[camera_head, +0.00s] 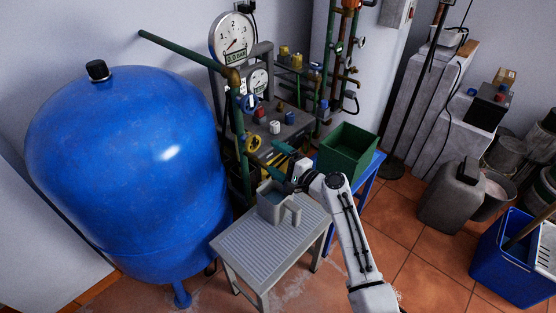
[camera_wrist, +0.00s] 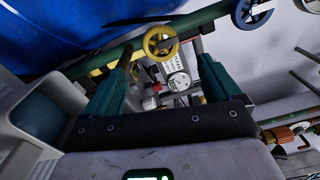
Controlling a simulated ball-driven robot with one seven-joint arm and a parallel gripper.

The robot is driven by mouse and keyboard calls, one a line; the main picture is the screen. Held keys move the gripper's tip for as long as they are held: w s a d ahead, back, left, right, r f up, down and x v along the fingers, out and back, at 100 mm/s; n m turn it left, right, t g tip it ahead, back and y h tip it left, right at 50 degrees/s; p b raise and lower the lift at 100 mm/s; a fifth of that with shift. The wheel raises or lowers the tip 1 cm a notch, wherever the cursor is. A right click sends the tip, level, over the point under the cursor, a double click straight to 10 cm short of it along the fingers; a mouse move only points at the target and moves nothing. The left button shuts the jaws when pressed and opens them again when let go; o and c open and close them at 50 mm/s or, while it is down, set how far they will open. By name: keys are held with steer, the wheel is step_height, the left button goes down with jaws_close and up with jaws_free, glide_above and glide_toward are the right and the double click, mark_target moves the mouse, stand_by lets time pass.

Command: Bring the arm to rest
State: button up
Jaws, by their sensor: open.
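My gripper (camera_head: 277,160) has green fingers and is open, with nothing between them. In the wrist view the two fingers of my gripper (camera_wrist: 165,68) stand wide apart, pointing at the pipework and a small white gauge (camera_wrist: 178,82). My white arm reaches in from the lower right of the head view.
The grey table (camera_head: 250,248) stands left of a blue stand bearing a green bin (camera_head: 347,148). A large blue tank (camera_head: 125,170) fills the left. Gauges, valves and a yellow handwheel (camera_head: 254,144) are close behind my gripper. Floor is clear at lower right, before a blue bucket (camera_head: 510,265).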

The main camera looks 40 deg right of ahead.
stand_by(0.4)
steer(key=s+a+f+n+g+y+p, duration=0.2)
steer(key=s+a+f+n+g, duration=0.1)
steer(key=s+a+n+g, duration=0.35)
steer(key=s+a+f+n+g+y+p, duration=0.1)
steer(key=s+a+f+n+g+y, duration=0.2)
steer(key=s+a+n, duration=0.45)
steer(key=s+a+r+n+g+h+p, duration=0.1)
steer(key=s+n+g+h, duration=0.1)
steer(key=s, duration=0.9)
steer(key=s+a+r+n+g+h+p, duration=0.1)
steer(key=s+g, duration=0.4)
steer(key=s, duration=0.6)
steer(key=n+h+p, duration=0.1)
steer(key=n+h, duration=0.1)
steer(key=shift+a+r+n+h, duration=0.2)
steer(key=shift+r+n+h, duration=0.1)
steer(key=shift+r+h, duration=0.1)
